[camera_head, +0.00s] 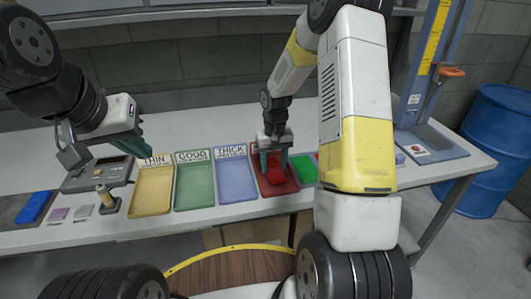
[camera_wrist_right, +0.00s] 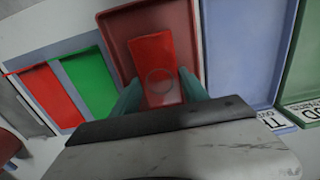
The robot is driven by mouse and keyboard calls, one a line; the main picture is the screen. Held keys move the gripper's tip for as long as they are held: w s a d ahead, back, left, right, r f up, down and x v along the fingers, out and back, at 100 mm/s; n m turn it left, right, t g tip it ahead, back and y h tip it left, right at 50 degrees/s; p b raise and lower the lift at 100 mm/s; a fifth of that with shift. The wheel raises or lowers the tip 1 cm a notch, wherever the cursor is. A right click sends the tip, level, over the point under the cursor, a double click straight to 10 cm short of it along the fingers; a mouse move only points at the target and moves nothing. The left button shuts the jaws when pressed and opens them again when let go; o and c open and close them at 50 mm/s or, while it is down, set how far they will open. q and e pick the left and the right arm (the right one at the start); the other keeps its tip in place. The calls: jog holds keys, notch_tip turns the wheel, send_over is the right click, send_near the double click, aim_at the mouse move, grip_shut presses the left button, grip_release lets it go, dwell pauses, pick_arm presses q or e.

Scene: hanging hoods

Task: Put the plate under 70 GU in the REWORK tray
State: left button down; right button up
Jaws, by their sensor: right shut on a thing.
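The red tray (camera_head: 264,192) stands at the right end of the row of trays; its label is hidden in the head view. My right gripper (camera_head: 273,158) points down over this tray. It is shut on a red plate (camera_wrist_right: 152,58), which lies between its fingers within the tray's outline in the right wrist view; whether the plate touches the tray floor I cannot tell. The red tray also shows there (camera_wrist_right: 112,30). My left gripper (camera_head: 134,145) hangs near the grey gauge box (camera_head: 82,180), with no plate visible in it; its finger gap is unclear.
Yellow THIN (camera_head: 151,192), green GOOD (camera_head: 194,188) and blue THICK (camera_head: 236,182) trays look empty. A green plate (camera_head: 303,170) lies right of the red tray. A blue plate (camera_head: 35,206) lies far left. A blue stand (camera_head: 435,140) is at right.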

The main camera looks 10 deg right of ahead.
jog(key=shift+f, duration=0.55)
jog(key=o, duration=1.6)
jog(key=shift+r, duration=0.1)
jog(key=s+r+t, duration=0.1)
jog(key=s+r, duration=0.2)
jog(key=r, duration=0.7)
jog(key=s+r+t, duration=0.1)
jog(key=s+r, duration=0.2)
jog(key=r, duration=0.6)
jog(key=s+a+r+t+y, duration=0.1)
jog(key=s+r, duration=0.3)
jog(key=s, duration=0.4)
jog(key=s+a+r+t+y, duration=0.1)
jog(key=s+r+t, duration=0.2)
jog(key=s, duration=0.6)
notch_tip(320, 180, up, 2)
jog(key=shift+s+r, duration=0.2)
jog(key=shift+s, duration=0.05)
